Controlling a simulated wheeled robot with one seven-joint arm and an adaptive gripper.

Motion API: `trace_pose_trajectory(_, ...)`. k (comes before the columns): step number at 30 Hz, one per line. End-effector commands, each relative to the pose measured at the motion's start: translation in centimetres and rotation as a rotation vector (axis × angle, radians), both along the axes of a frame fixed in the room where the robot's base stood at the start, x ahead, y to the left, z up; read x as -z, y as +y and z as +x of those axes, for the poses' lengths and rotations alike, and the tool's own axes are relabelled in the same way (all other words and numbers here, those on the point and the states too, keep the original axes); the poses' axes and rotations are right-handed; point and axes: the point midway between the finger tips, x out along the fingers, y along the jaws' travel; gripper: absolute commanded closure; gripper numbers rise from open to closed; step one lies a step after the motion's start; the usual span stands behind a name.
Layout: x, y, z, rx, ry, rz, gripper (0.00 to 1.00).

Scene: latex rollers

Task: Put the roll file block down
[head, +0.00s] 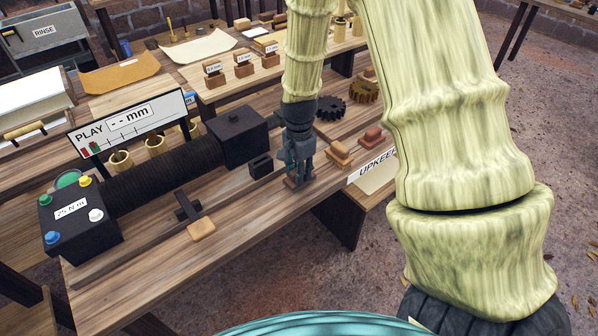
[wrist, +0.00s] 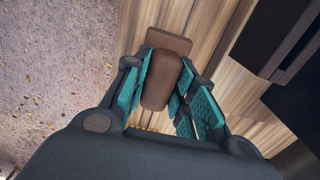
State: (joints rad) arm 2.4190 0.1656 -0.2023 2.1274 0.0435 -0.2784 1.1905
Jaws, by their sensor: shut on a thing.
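The roll file block (wrist: 160,82) is a reddish-brown block with a wider flat end, seen between my fingers in the wrist view. My gripper (wrist: 160,95) has its teal finger pads closed on its sides. In the head view my gripper (head: 298,172) points down over the front part of the wooden bench (head: 250,208), and the block's lower end (head: 296,183) shows under the fingertips. The block is at or just above the bench top; I cannot tell whether it touches. The fingers hide most of it in the head view.
A small black block (head: 260,166) and a large black box (head: 240,136) stand to the left. A tan block (head: 339,154), a red block (head: 372,138) and the UPKEEP card (head: 376,172) are to the right. Bare bench lies left of my gripper, beyond it a tan-ended tool (head: 201,228).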

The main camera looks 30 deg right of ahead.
Motion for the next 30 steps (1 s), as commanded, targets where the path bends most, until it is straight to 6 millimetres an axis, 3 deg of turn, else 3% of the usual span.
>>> trace_pose_trajectory(5,1.1,0.0,0.0,-0.001,-0.001,0.0,1.0)
trace_pose_trajectory(16,1.5,0.0,0.0,0.0,-0.001,-0.001,1.0)
trace_pose_trajectory(17,1.5,0.0,0.0,0.0,-0.001,-0.001,0.7)
trace_pose_trajectory(20,1.5,0.0,0.0,0.0,-0.001,0.0,0.52)
trace_pose_trajectory(30,1.3,0.0,0.0,0.0,-0.001,0.0,0.52)
